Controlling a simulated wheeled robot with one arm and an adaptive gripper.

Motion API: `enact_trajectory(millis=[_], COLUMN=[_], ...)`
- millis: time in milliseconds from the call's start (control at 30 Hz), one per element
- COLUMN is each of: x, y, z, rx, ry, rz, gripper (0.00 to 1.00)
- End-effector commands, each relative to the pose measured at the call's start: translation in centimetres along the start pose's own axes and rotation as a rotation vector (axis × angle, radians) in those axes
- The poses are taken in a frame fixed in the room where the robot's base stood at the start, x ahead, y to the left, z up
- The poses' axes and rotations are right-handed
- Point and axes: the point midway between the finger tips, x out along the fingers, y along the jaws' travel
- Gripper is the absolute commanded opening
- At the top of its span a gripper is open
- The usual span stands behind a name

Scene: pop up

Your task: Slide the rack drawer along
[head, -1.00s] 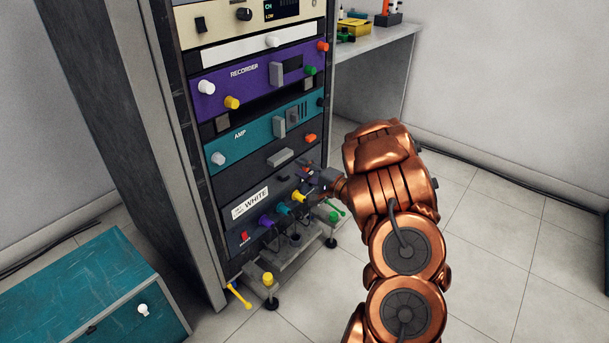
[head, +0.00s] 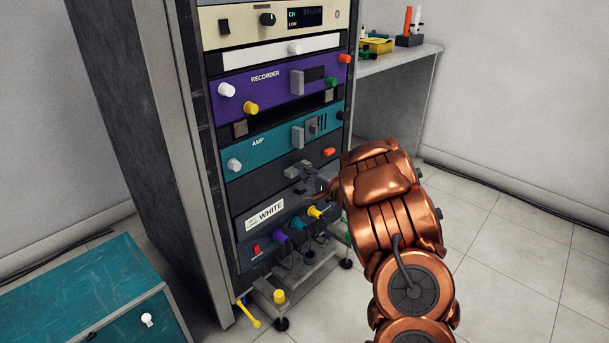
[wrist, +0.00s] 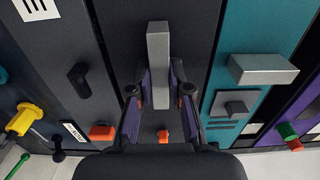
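The rack drawer is a dark grey panel (head: 247,187) below the teal AMP unit, with a light grey bar handle (head: 298,168). It looks flush with the rack front. In the wrist view the handle (wrist: 158,50) stands between the fingertips of my gripper (wrist: 159,78). In the head view my gripper (head: 314,192) is at the drawer front, just below the handle, partly hidden by my copper arm.
The teal AMP unit (head: 262,158) and purple RECORDER unit (head: 275,95) with knobs sit above. Below is the WHITE-labelled panel (head: 264,212) with coloured plugs and cables. A teal cabinet (head: 90,290) stands at lower left, a side table (head: 400,60) at right. Tiled floor is free at right.

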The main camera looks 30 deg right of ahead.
Motion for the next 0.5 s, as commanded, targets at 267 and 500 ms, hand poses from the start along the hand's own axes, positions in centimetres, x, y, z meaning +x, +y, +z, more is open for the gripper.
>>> enact_trajectory(millis=[267,500], x=[-0.02,-0.97], y=[0.02,-0.13], z=[0.02,0.03], rx=[0.000,0.002], ry=[-0.001,-0.002], rz=[0.000,0.001], gripper=[0.00,0.00])
